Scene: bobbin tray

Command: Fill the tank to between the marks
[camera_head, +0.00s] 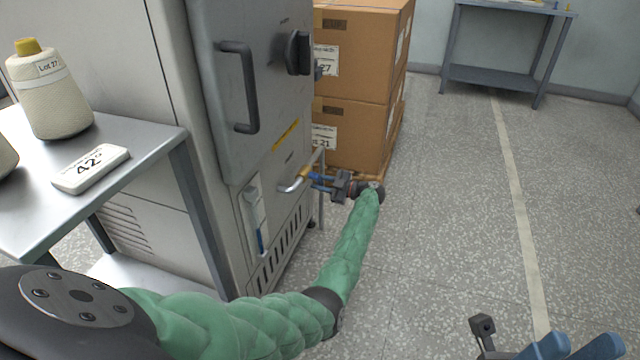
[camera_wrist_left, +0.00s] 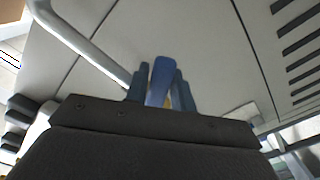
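The tank is the grey steel cabinet (camera_head: 215,235), with a narrow sight gauge (camera_head: 258,222) low on its front. Blue shows in the gauge's lower part; the marks are too small to read. A metal pipe with a tap (camera_head: 292,185) sticks out beside it, with a yellow part at its end. The pipe crosses the left wrist view (camera_wrist_left: 85,45). My left gripper (camera_head: 318,182) is at the tap, its fingers close on both sides of a blue lever (camera_wrist_left: 161,80), seemingly shut on it. My right gripper (camera_head: 572,346) is open and empty at bottom right, partly cut off.
A steel table (camera_head: 150,150) at left holds a yarn cone (camera_head: 50,100) and a white block marked 42 (camera_head: 90,168). Stacked cardboard boxes (camera_head: 350,125) stand behind the cabinet. A grey bench (camera_head: 500,78) is at the back. The speckled floor (camera_head: 450,200) at right is clear.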

